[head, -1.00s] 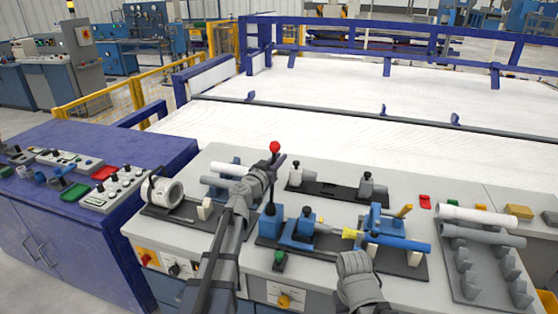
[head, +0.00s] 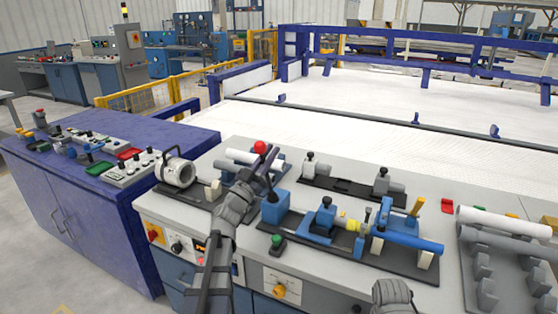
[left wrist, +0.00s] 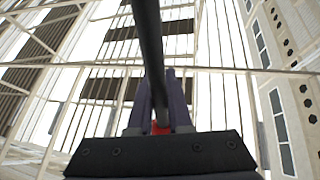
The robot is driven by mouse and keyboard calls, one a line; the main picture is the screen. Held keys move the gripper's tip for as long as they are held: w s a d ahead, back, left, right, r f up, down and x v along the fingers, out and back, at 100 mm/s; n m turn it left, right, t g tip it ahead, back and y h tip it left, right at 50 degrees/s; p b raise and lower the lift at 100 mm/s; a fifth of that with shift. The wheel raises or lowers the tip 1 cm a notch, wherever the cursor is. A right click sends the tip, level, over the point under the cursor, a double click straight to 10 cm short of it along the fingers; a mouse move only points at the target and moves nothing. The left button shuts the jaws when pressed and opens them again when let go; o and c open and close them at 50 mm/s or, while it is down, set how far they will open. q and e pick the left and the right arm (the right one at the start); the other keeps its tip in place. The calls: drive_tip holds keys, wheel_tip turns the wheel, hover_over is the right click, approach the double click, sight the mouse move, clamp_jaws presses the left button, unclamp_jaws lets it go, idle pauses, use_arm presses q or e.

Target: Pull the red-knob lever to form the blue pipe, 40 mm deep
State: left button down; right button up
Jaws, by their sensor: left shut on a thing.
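The red knob (head: 260,147) tops a lever rising from a blue lever housing (head: 276,206) on the bench. My left gripper (head: 268,168) is at the upper lever, close to the knob. In the left wrist view the fingers (left wrist: 160,105) are shut around the dark lever rod (left wrist: 150,45), with a bit of red knob (left wrist: 160,128) between them. The blue pipe (head: 408,241) lies in the forming fixture to the right, with a yellow piece (head: 352,226) by its left end. Of my right arm only a grey link shows at the bottom; its gripper is out of view.
A white pipe (head: 502,222) lies on a grey rack at the right. A white-and-grey round fitting (head: 175,171) stands at the left of the bench. A green button box (head: 277,243) sits near the front edge. A blue control bench (head: 110,200) is at the left.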

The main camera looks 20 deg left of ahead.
use_arm(q)
drive_tip(key=shift+s+f+m+t+h+b, duration=0.25)
drive_tip(key=shift+s+t+h+b, duration=0.1)
drive_tip(key=shift+s+b, duration=0.4)
drive_tip(key=shift+s+f+m+t+h+b, duration=0.2)
drive_tip(key=shift+s+f+t+h+b, duration=0.1)
drive_tip(key=shift+s+b, duration=0.45)
drive_tip(key=shift+s+f+m+t+h+b, duration=0.3)
drive_tip(key=shift+s+b, duration=0.25)
drive_tip(key=shift+s, duration=0.35)
drive_tip(key=c, duration=0.8)
unclamp_jaws()
drive_tip(key=shift+r, duration=0.1)
drive_tip(key=shift+c, duration=0.2)
drive_tip(key=shift+a+y, duration=0.1)
drive_tip(key=shift+y, duration=0.15)
drive_tip(key=b+v, duration=0.5)
drive_tip(key=v, duration=0.2)
drive_tip(key=shift+s+f, duration=0.2)
drive_tip(key=shift+f, duration=0.15)
